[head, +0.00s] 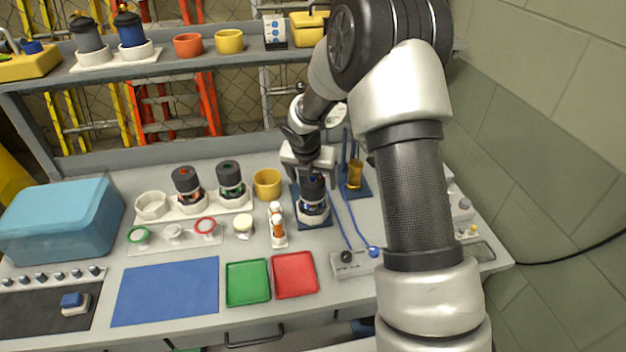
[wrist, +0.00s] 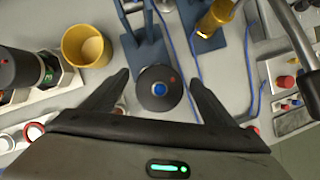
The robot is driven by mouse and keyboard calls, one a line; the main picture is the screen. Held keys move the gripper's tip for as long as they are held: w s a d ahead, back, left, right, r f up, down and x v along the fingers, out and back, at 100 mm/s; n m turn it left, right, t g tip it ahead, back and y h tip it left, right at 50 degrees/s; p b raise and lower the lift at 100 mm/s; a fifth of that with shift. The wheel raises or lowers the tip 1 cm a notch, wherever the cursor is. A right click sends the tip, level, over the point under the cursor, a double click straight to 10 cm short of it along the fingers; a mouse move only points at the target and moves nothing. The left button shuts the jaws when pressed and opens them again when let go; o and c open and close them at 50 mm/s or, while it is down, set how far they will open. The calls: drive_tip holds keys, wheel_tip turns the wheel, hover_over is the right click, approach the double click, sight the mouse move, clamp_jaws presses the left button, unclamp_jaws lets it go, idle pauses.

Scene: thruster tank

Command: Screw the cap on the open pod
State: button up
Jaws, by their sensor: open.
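A pod (head: 312,211) with a white base and blue inside stands upright on a dark blue plate right of the table's middle. A round black cap (wrist: 158,98) with a blue centre and a small red dot is on top of it in the wrist view. I cannot tell whether the cap is fully seated or turned tight. My gripper (head: 311,176) is above the pod and points down. Its fingers, also in the wrist view (wrist: 159,82), are open on either side of the cap, with gaps showing. In the head view the gripper partly hides the cap.
Left, a white rack (head: 203,208) holds a red-marked pod (head: 187,182) and a green-marked pod (head: 230,177). Blue cables run right of the pod.

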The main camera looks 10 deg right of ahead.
drive_tip(key=shift+f, duration=0.2)
drive_tip(key=c, duration=1.1)
drive_tip(key=o, duration=0.3)
drive_tip(key=shift+c, duration=1.4)
